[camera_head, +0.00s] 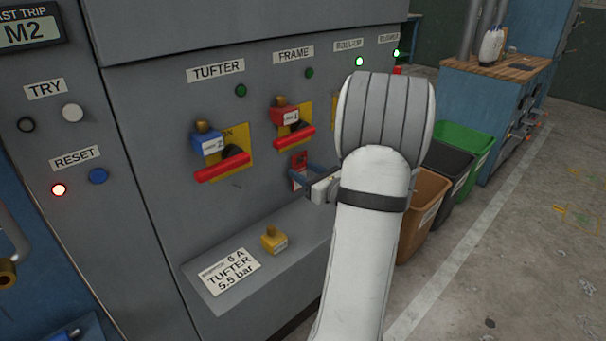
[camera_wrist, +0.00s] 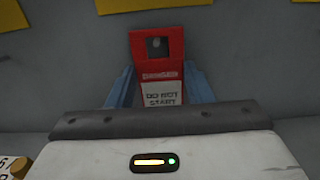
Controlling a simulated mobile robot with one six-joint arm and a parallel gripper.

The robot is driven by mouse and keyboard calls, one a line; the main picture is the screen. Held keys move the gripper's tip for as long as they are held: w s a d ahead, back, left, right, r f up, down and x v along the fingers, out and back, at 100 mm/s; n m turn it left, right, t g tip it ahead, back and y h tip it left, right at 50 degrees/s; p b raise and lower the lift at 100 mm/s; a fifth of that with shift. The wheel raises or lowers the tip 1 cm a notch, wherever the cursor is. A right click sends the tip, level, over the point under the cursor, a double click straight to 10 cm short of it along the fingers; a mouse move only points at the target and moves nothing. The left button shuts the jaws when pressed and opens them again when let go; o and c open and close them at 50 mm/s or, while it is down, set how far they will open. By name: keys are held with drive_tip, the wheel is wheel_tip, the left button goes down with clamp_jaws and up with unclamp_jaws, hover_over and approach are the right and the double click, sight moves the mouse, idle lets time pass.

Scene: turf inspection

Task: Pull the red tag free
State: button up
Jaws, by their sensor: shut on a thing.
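The red tag (camera_wrist: 157,68) has a hole near its top and a white lower part reading "DO NOT START". In the wrist view it stands between the two blue fingers of my gripper (camera_wrist: 159,88), which are shut on it. In the head view the tag (camera_head: 299,162) shows just below the FRAME switch, in front of the grey panel, with my gripper (camera_head: 302,178) at it from the right. I cannot tell whether the tag still touches the panel. My white arm covers the panel to its right.
The FRAME switch carries a red padlock (camera_head: 283,112) and the TUFTER switch a blue padlock (camera_head: 206,142). A yellow padlock (camera_head: 273,239) and a label card (camera_head: 229,271) lie on the ledge below. Several bins, including a brown one (camera_head: 425,205), stand to the right beside clear floor.

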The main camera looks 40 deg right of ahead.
sight(300, 165)
drive_tip(key=shift+c, duration=1)
drive_tip(key=shift+r, duration=0.15)
drive_tip(key=shift+r+p, duration=0.35)
drive_tip(key=shift+r, duration=0.05)
drive_tip(key=shift+s, duration=0.2)
drive_tip(key=shift+s+d, duration=0.2)
drive_tip(key=shift+s, duration=1.55)
